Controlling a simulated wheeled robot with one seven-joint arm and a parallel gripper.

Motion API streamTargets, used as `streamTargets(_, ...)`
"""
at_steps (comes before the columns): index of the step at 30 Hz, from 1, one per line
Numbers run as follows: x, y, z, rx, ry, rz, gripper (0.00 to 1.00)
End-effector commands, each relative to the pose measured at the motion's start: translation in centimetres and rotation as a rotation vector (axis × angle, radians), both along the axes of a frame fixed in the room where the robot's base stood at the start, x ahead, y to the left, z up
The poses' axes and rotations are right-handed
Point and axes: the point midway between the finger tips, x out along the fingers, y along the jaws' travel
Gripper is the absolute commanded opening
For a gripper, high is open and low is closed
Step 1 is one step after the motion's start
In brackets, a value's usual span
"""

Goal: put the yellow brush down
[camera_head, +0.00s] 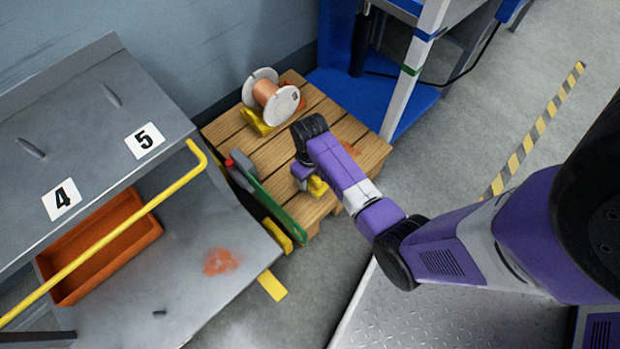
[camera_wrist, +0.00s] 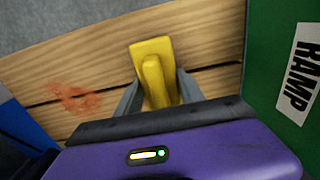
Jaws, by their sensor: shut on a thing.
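The yellow brush (camera_wrist: 152,58) is between the two fingers of my gripper (camera_wrist: 158,92) in the wrist view. My gripper is shut on it. Behind the brush in that view are the wooden planks of the pallet (camera_wrist: 100,55). In the head view the brush (camera_head: 317,187) shows as a small yellow patch beside my gripper (camera_head: 306,178), low over the pallet (camera_head: 350,125). My wrist hides much of it there. I cannot tell whether the brush touches the planks.
A cable spool (camera_head: 272,92) stands on yellow chocks at the pallet's back. A green ramp board (camera_head: 270,200) stands along the pallet's left edge and close on the right in the wrist view (camera_wrist: 275,50). An orange stain (camera_wrist: 75,98) marks the planks. A blue-white rack stands right.

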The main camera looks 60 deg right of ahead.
Motion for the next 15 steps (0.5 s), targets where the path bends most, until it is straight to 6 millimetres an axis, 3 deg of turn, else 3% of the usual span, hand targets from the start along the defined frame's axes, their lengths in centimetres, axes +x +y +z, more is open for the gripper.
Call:
streamTargets(10, 0.05, -0.03, -0.22, 0.000, -0.001, 0.000, 0.13)
streamTargets(11, 0.05, -0.03, -0.20, 0.000, -0.001, 0.000, 0.49)
streamTargets(13, 0.05, -0.02, -0.17, 0.000, -0.001, 0.000, 0.63)
streamTargets(15, 0.05, -0.02, -0.17, 0.000, -0.001, 0.000, 0.67)
